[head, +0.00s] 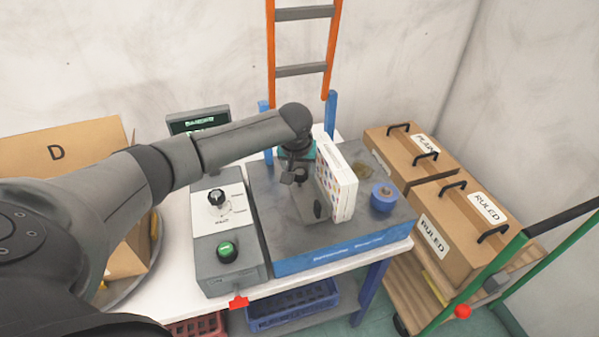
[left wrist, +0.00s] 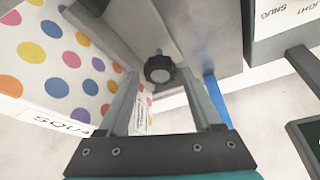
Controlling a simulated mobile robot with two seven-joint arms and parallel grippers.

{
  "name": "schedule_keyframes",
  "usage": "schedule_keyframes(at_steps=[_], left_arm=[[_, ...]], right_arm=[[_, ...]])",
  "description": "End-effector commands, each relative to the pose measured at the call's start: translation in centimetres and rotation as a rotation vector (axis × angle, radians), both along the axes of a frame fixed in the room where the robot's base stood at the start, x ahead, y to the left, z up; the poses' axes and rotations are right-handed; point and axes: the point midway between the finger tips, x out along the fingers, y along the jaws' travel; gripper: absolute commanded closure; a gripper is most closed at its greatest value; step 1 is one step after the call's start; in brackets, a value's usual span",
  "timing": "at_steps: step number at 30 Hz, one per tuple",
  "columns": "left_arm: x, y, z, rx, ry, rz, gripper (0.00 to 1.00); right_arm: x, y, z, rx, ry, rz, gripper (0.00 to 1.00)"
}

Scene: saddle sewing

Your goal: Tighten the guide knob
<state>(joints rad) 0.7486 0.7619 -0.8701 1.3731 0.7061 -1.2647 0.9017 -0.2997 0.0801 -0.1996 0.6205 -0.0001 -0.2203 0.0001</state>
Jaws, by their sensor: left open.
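The guide knob (left wrist: 159,68) is a small black fluted knob on a thin shaft on the grey metal guide (left wrist: 135,30) of the sewing machine. My left gripper (left wrist: 158,80) is open, with one finger on each side of the knob. The knob is at about the level of the fingertips, with a gap visible on both sides. In the head view my left gripper (head: 296,176) points down over the machine bed, beside a white block with coloured dots (head: 337,182). My right gripper is not in view.
A control box (head: 227,238) with a black dial and green button stands left of the machine. A blue spool (head: 382,198) is at its right. A screen (head: 197,123) stands behind.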

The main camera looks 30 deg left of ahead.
Motion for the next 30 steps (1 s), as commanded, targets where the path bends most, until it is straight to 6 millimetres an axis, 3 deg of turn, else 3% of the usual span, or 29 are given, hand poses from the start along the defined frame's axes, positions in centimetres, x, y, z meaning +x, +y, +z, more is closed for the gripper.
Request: schedule_keyframes(at_steps=[6, 15, 30], left_arm=[[0.48, 0.2, -1.12, 0.0, -0.001, 0.001, 0.34], [0.51, 0.21, -1.2, 0.0, -0.001, 0.0, 0.34], [0.48, 0.23, -1.2, 0.0, -0.001, 0.001, 0.9]], right_arm=[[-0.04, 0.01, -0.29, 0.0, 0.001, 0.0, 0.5], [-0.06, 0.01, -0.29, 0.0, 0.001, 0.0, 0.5], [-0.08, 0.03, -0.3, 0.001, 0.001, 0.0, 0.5]])
